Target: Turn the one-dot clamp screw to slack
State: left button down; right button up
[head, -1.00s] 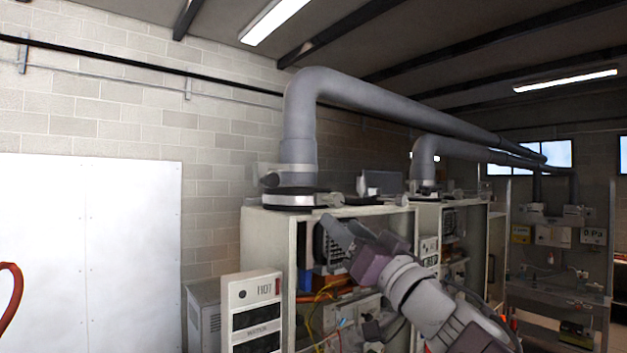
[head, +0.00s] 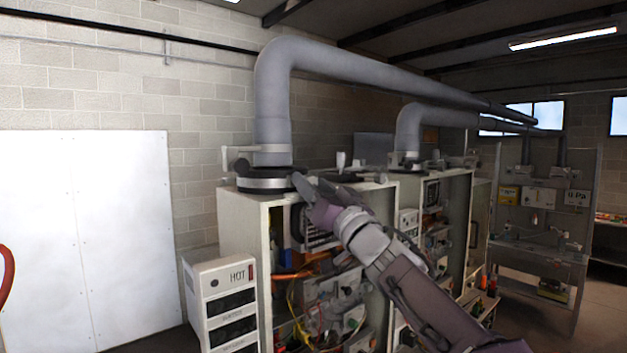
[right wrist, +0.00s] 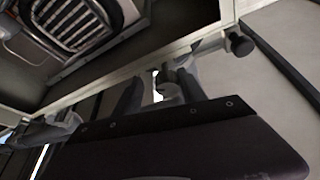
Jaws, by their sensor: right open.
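A grey flue pipe (head: 272,105) rises from a dark and silver clamp collar (head: 265,184) on top of the nearest open heater cabinet (head: 238,222). A light grey fitting with a handle (head: 236,160) stands at the left of the collar. Another upright fitting (head: 341,163) stands on the cabinet top to the right. No dot marks are readable, so I cannot tell which screw has one dot. My right gripper (head: 306,184) is open, close to the collar's right side; contact is unclear. The right wrist view shows a dark-ended grey knob (right wrist: 240,43) beyond the gripper. My left gripper is out of view.
Loose wires (head: 300,315) hang in the open cabinet. A shelf rack (head: 540,245) stands at the far right.

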jog(key=shift+s+a, duration=0.25)
jog(key=shift+a, duration=0.05)
jog(key=shift+c, duration=1.2)
jog(key=shift+s+a+r, duration=0.1)
jog(key=shift+a, duration=0.1)
jog(key=c, duration=0.6)
grip_shut()
jog(key=shift+d, duration=0.15)
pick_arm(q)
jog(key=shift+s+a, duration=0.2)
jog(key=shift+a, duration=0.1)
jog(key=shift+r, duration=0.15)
pick_arm(e)
jog(key=shift+n, duration=0.4)
jog(key=n+g+y+p, duration=0.1)
jog(key=n+y, duration=0.1)
jog(key=n, duration=0.1)
jog(key=shift+n, duration=0.4)
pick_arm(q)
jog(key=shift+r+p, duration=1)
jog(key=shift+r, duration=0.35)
pick_arm(e)
jog(key=shift+d+n+g+y, duration=0.1)
jog(key=shift+n+g+y, duration=0.55)
jog(key=shift+n, duration=0.8)
jog(key=shift+n+g+y, duration=0.45)
jog(key=shift+n+y, duration=0.4)
jog(key=shift+n, duration=0.6)
